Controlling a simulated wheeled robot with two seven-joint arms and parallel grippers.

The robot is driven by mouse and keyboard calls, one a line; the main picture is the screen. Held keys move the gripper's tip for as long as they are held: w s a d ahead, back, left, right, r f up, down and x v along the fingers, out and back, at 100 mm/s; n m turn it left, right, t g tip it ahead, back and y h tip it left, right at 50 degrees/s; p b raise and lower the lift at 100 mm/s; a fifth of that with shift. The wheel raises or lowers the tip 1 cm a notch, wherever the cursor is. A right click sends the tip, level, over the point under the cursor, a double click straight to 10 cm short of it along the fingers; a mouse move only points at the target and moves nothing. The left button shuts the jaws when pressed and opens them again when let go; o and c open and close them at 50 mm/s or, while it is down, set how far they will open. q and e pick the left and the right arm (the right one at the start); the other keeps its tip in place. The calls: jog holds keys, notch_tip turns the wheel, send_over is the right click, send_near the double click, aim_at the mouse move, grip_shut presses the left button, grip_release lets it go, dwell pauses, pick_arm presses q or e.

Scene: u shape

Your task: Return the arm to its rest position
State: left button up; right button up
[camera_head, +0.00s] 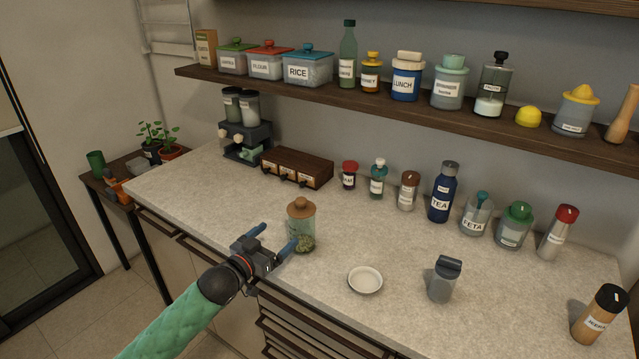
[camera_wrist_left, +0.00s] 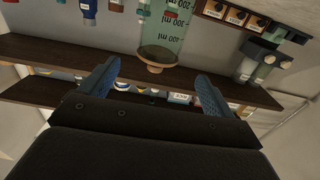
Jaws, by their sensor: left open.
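My left gripper (camera_head: 272,241) is open at the front edge of the counter, its blue fingers pointing toward a glass jar (camera_head: 301,228) with a brown lid and green contents. The jar stands upright on the counter. In the left wrist view the two blue fingers (camera_wrist_left: 155,85) are spread apart, with the jar (camera_wrist_left: 165,28) showing upside down beyond them and its brown lid between the fingertips in the picture. I cannot tell whether a finger touches the jar. My green-sleeved left arm comes in from the lower left. My right gripper is not in view.
The counter (camera_head: 215,190) holds a small white dish (camera_head: 365,280), a grey shaker (camera_head: 444,279), a drawer box (camera_head: 297,167) and a coffee machine (camera_head: 243,135). Several labelled bottles stand along the back. A shelf (camera_head: 420,112) with jars runs above. The front left counter is clear.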

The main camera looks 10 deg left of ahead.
pick_arm(q)
jog(key=s+d+f+n+g+y, duration=0.15)
jog(key=s+f+g, duration=0.45)
jog(key=s, duration=0.6)
jog(key=s+d+f+g+y, duration=0.3)
jog(key=s+f, duration=0.5)
jog(key=s, duration=0.4)
jog(key=s+d+f+n+g+y, duration=0.15)
jog(key=s+f+g, duration=0.45)
jog(key=s, duration=0.6)
notch_tip(320, 180, down, 24)
jog(key=w+d+m, duration=0.1)
jog(key=w+d, duration=0.1)
jog(key=w, duration=0.1)
jog(key=s+f, duration=0.4)
jog(key=f, duration=0.8)
jog(key=s+f, duration=0.4)
jog(key=f, duration=0.7)
jog(key=shift+s+f, duration=0.3)
jog(key=shift+f, duration=0.1)
jog(key=shift+d, duration=0.1)
